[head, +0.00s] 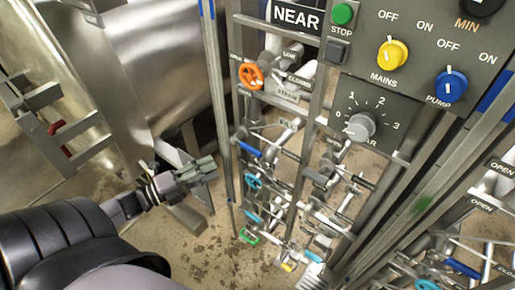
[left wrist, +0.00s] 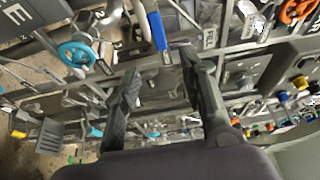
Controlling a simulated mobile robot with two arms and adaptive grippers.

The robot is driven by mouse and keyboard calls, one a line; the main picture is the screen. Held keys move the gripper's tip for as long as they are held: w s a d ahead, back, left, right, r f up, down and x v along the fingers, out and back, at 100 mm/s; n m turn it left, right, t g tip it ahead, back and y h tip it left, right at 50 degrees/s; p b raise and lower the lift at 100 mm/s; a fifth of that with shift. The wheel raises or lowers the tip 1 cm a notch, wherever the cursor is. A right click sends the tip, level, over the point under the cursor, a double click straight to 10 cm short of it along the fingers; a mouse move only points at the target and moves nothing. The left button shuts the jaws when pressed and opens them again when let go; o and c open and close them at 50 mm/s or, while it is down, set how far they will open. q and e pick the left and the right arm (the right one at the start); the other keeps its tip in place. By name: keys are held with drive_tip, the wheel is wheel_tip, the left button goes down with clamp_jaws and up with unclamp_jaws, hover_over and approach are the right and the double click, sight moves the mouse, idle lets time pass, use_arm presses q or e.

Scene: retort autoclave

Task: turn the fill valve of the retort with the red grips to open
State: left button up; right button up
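A valve rack with a NEAR plate (head: 297,17) stands mid-picture in the head view. A blue lever (head: 250,149) sits on it, below the orange handwheel (head: 251,76) and near a FILL label (head: 287,123). In the left wrist view the blue lever (left wrist: 158,31) is beyond the fingertips, beside a label that seems to read FILL (left wrist: 209,37). My left gripper (head: 203,167) is left of the rack, apart from the lever; its fingers (left wrist: 158,62) are spread and empty. A red grip (head: 57,127) shows on the steel retort (head: 150,60) at left. My right gripper is not in view.
A grey control panel (head: 377,108) with yellow and blue knobs is at upper right. Upright posts (head: 222,110) stand between my left gripper and the rack. A cyan handwheel (head: 252,181) is below the lever. More valves with OPEN labels are at far right. Bare floor shows below.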

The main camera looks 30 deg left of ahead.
sight(252, 152)
use_arm(q)
drive_tip(key=p+x, duration=0.1)
drive_tip(key=x, duration=1.3)
drive_tip(key=shift+a+p, duration=0.1)
drive_tip(key=shift+p, duration=0.25)
drive_tip(key=shift+w+d, duration=0.3)
drive_tip(key=shift+w, duration=0.25)
drive_tip(key=shift+f, duration=0.1)
drive_tip(key=shift+c, duration=0.2)
drive_tip(key=c, duration=0.8)
clamp_jaws()
